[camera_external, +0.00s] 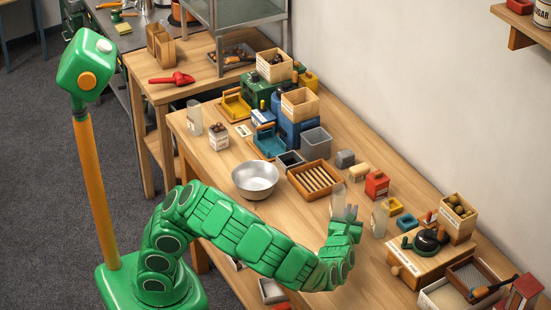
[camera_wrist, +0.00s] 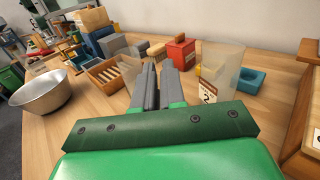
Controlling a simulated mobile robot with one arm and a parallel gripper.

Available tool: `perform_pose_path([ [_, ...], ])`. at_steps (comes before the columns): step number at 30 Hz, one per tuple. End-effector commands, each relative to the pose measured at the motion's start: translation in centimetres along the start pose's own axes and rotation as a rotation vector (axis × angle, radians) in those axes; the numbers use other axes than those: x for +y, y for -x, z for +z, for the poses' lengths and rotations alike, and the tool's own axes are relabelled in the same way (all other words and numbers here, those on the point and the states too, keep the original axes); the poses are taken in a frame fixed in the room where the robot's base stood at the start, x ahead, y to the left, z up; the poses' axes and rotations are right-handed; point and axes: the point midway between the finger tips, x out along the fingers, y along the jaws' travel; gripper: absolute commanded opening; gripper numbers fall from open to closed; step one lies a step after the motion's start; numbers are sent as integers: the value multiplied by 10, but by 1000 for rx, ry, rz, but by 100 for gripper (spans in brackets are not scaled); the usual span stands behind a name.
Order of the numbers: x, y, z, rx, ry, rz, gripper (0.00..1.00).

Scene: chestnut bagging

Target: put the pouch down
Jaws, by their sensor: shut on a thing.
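A clear, pale pouch (camera_external: 338,192) stands upright at my fingertips in the external view. My gripper (camera_external: 347,213) is shut on it, low over the right-centre of the table. In the wrist view the grey fingers of my gripper (camera_wrist: 158,75) are close together, and the held pouch is hard to make out between them. I cannot tell whether its bottom touches the table. A second clear pouch (camera_external: 379,219) stands to the right of my gripper. In the wrist view this second pouch (camera_wrist: 222,72) has a label with a 2.
A slatted wooden tray (camera_external: 296,182) and a metal bowl (camera_external: 255,195) are left of my gripper. A red box (camera_external: 376,184) stands behind. Bare tabletop lies in front of the bowl.

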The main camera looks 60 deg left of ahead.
Motion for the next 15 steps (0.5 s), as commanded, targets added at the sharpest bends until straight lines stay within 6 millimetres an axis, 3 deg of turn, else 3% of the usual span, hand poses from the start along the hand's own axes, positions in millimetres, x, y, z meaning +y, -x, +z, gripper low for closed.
perform_pose_path([
  [11,0,0,-3,0,-1,-1,0],
  [12,0,0,-4,0,-1,-1,13],
  [15,0,0,-3,0,0,-1,28],
])
